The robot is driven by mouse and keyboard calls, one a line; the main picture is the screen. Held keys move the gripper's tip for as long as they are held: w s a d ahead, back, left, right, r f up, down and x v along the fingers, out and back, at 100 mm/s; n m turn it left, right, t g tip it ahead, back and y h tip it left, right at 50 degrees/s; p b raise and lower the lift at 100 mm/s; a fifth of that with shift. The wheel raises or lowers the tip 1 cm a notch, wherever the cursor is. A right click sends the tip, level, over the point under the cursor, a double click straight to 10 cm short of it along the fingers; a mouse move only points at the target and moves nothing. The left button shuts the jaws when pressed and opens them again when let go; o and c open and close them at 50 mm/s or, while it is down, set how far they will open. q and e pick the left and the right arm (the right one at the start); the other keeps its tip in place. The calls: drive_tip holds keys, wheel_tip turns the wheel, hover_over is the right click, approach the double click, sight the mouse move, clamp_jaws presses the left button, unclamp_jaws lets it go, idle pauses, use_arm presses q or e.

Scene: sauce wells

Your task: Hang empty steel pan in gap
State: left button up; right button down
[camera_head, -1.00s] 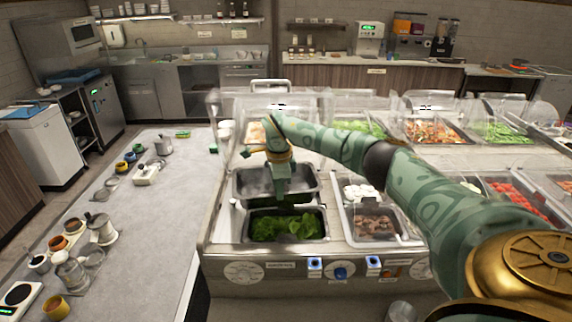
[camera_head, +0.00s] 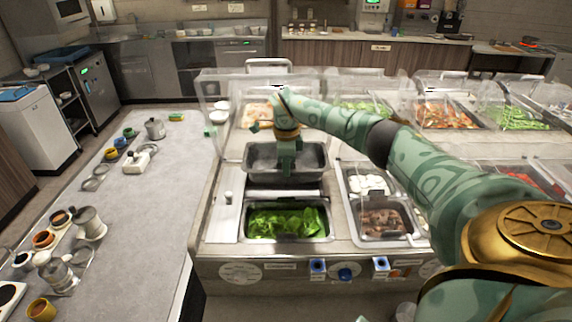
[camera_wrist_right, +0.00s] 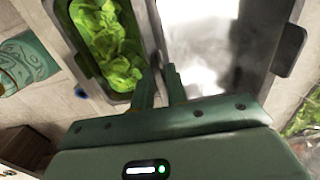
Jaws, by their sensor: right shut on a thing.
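The empty steel pan (camera_head: 258,158) is a grey rectangular tub, seen above and behind the lettuce pan. My right gripper (camera_head: 287,172) is shut on its near rim. The wrist view shows the fingers (camera_wrist_right: 161,88) at the pan's rim, with the pan's bright interior (camera_wrist_right: 200,35) at right. The gap (camera_head: 285,190) shows as a dark slot between the held pan and the lettuce pan (camera_head: 287,240); the held pan hides its far part. The held pan looks roughly level and clear of the counter. My left gripper is not in view.
Pans of white slices (camera_head: 368,186) and brown food (camera_head: 383,220) sit right of the gap. A clear guard (camera_head: 225,88) stands behind. Cups and pots stand on the left counter (camera_head: 150,220).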

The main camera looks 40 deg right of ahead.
wheel_tip(320, 180, down, 3)
drive_tip(key=b, duration=0.2)
drive_tip(key=shift+b, duration=0.35)
drive_tip(key=shift+f+b, duration=1.75)
drive_tip(key=shift+f, duration=1.6)
drive_tip(key=shift+s+a+f, duration=0.1)
drive_tip(key=shift+s+f, duration=0.05)
drive_tip(key=shift+f, duration=0.3)
